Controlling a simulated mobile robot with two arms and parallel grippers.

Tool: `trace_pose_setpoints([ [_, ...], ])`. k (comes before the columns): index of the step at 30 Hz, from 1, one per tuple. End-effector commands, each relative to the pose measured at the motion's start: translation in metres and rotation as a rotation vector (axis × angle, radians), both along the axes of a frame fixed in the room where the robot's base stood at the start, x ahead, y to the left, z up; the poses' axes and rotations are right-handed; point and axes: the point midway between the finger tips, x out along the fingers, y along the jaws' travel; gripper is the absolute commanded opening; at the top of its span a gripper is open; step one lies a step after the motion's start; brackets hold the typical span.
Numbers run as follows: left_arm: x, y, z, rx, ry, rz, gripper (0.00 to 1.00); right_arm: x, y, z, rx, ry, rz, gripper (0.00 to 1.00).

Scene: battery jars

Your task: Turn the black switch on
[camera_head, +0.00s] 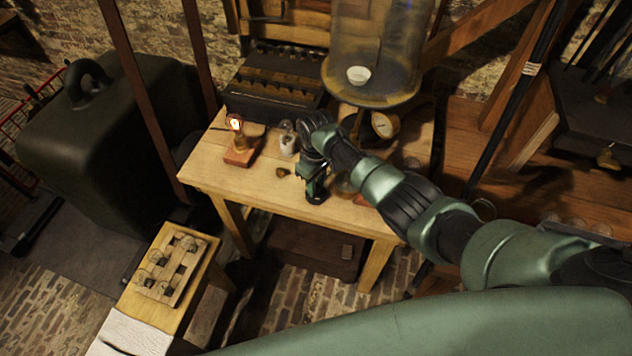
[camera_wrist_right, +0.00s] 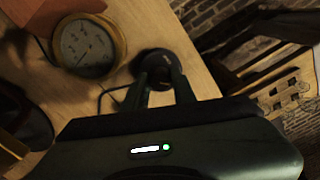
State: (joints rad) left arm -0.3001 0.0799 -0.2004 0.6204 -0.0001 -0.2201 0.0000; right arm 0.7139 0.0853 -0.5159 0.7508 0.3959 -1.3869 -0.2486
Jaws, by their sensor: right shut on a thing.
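The black switch (camera_wrist_right: 153,60) is a round dark piece on the wooden table in the right wrist view, with a thin cable beside it. My right gripper (camera_wrist_right: 160,77) has its two fingertips at the switch and is shut on it. In the head view my right gripper (camera_head: 314,188) points down at the table top, and the hand hides the switch there. Exactly how the switch's lever is set cannot be told. My left gripper is not in view.
A large glass jar (camera_head: 375,50) stands behind.

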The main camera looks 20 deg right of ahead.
Motion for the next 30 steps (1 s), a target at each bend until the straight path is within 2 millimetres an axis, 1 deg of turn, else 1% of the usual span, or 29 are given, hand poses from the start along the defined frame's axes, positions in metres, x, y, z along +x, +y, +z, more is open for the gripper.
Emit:
trace_pose_setpoints([
  [15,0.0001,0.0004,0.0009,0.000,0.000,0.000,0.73,0.0015,0.0003,0.0014,0.001,-0.004,-0.019,0.00],
  [16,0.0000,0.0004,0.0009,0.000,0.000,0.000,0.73,0.0014,0.0002,0.0014,0.001,-0.004,-0.019,0.32],
  [18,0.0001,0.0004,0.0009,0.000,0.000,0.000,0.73,0.0014,0.0002,0.0013,0.001,-0.003,-0.019,0.48],
  [26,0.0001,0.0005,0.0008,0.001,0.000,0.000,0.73,0.0006,-0.0001,0.0006,0.001,-0.002,-0.018,0.48],
  [30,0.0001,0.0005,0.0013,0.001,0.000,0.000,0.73,0.0011,-0.0001,0.0065,0.001,-0.003,-0.018,0.48],
])
